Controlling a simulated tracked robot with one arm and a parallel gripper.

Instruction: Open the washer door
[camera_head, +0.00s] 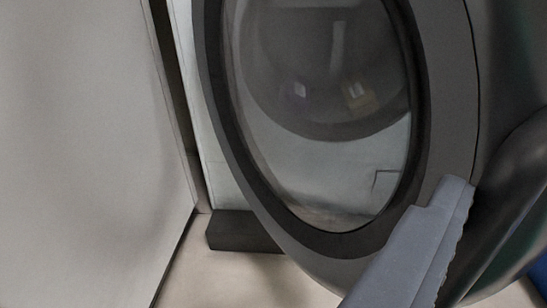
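The washer door (440,100) is a dark grey ring around an oval glass pane, and it fills the middle and right of the view. It appears to stand out at an angle from the white washer front (205,130). Through the glass I see more of the white front, a dark round shape with reflections, and a small rectangular outline low down. A light grey finger of my gripper (455,195) reaches in from the bottom right, over the door's lower right rim. Whether it touches the rim is unclear. The other finger is not clearly made out, and no grip is visible.
A plain light grey panel (80,150) stands close on the left, with a narrow dark gap between it and the washer. The washer's dark base (240,232) sits low on the beige floor (235,280). Floor shows clear at the bottom middle. A dark curved shape (505,205) fills the right edge.

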